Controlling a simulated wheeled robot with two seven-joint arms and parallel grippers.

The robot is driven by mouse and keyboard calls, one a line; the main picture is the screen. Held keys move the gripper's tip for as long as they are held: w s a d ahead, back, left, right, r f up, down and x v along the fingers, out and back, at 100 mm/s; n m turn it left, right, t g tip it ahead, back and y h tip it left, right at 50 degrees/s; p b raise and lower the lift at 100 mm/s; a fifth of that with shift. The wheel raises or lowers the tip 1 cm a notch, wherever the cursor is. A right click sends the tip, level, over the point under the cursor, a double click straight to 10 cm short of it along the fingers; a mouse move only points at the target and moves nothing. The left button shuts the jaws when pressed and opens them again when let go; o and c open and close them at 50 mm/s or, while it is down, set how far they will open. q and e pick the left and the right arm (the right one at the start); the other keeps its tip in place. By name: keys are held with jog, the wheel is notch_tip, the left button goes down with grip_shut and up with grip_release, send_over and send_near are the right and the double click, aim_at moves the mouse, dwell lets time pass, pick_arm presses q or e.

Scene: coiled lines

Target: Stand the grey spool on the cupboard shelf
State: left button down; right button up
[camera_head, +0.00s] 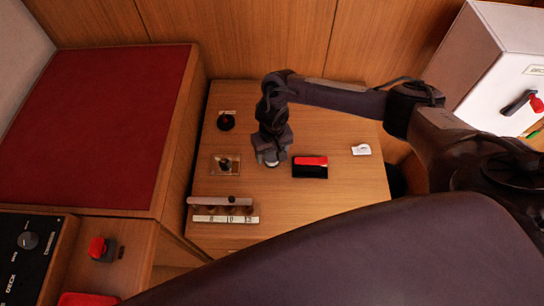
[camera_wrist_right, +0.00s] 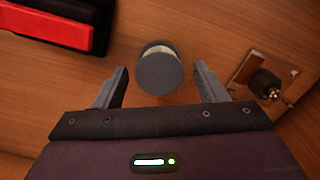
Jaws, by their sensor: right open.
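The grey spool (camera_wrist_right: 160,72) stands on the wooden table in the right wrist view, its round grey end facing the camera and a pale band showing behind it. My right gripper (camera_wrist_right: 161,68) is open, with one finger on each side of the spool and a gap on both sides. In the head view the right gripper (camera_head: 271,158) points down over the middle of the table and mostly hides the spool. A pale cupboard (camera_head: 505,75) with a dark handle stands at the far right. No shelf inside it can be seen. My left gripper is not in view.
A black and red case (camera_head: 310,167) lies right of the gripper. A square plate with a dark knob (camera_head: 225,163) is left of it. A grey-brown bar and a numbered strip (camera_head: 225,219) lie nearer. A white tag (camera_head: 361,149) and a round black item (camera_head: 226,122) are also on the table.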

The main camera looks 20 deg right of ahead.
jog(key=shift+f, duration=0.85)
jog(key=shift+c, duration=0.5)
jog(key=c, duration=0.9)
jog(key=shift+c, duration=0.2)
jog(key=shift+r, duration=0.15)
